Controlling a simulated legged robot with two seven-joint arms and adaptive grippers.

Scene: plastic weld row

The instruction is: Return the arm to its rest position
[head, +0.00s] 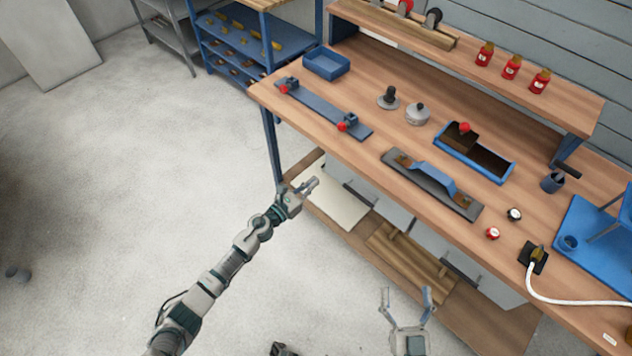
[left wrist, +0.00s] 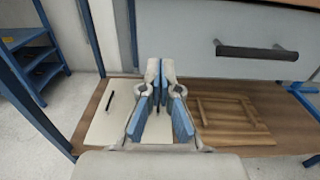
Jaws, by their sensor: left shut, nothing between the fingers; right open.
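My left arm reaches in from the lower left in the head view. Its gripper (head: 312,184) is by the front edge of the workbench (head: 330,118), outside the tabletop and near the bench's left leg. In the left wrist view the left gripper's two blue-padded fingers (left wrist: 160,105) point toward the lower shelf under the bench, with nothing held between them. My right gripper (head: 406,297) is at the bottom of the head view, in front of the bench, with its fingers spread and empty.
Drawers with a dark handle (left wrist: 257,51) hang under the bench. The lower shelf holds a pale board (head: 338,200) and a wooden panel (left wrist: 235,112). A blue rack (head: 240,42) stands behind at the left. The concrete floor (head: 130,150) at the left is mostly clear.

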